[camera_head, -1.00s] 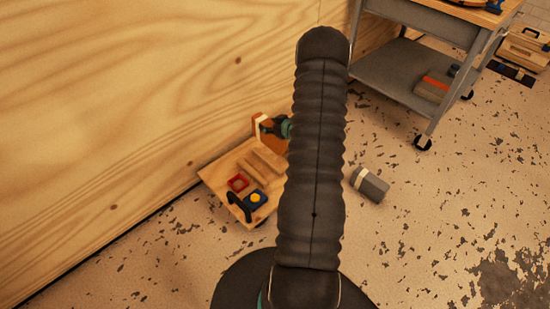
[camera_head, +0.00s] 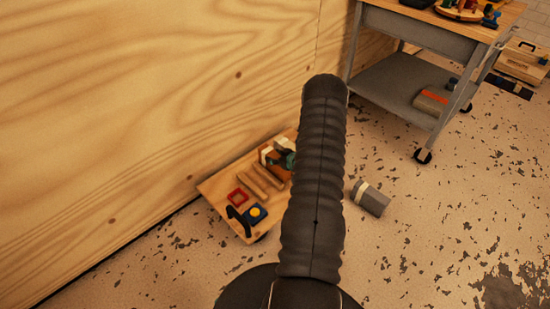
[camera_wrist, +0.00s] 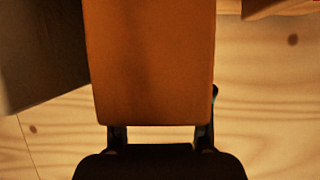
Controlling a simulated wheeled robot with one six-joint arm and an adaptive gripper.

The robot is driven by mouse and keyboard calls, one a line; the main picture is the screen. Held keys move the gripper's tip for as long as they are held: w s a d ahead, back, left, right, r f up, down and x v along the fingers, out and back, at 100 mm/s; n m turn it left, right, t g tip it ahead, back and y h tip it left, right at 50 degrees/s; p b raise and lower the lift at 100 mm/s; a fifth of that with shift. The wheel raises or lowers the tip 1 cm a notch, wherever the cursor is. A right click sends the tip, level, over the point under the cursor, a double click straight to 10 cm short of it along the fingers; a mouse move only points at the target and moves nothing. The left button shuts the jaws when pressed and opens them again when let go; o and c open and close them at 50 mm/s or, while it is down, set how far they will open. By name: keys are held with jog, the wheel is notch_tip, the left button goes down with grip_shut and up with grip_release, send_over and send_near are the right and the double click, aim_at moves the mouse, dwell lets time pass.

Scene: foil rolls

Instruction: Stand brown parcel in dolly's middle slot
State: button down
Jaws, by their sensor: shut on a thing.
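My dark arm hides the dolly's right side. I cannot tell whether the parcel touches the deck or which slot it is over.
A grey parcel (camera_head: 370,198) lies on the floor to the right. A plywood wall (camera_head: 120,110) stands at left; a grey cart (camera_head: 400,85) is behind.

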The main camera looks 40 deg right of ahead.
jog(key=shift+f, duration=0.15)
jog(key=shift+c, duration=2.4)
grip_release()
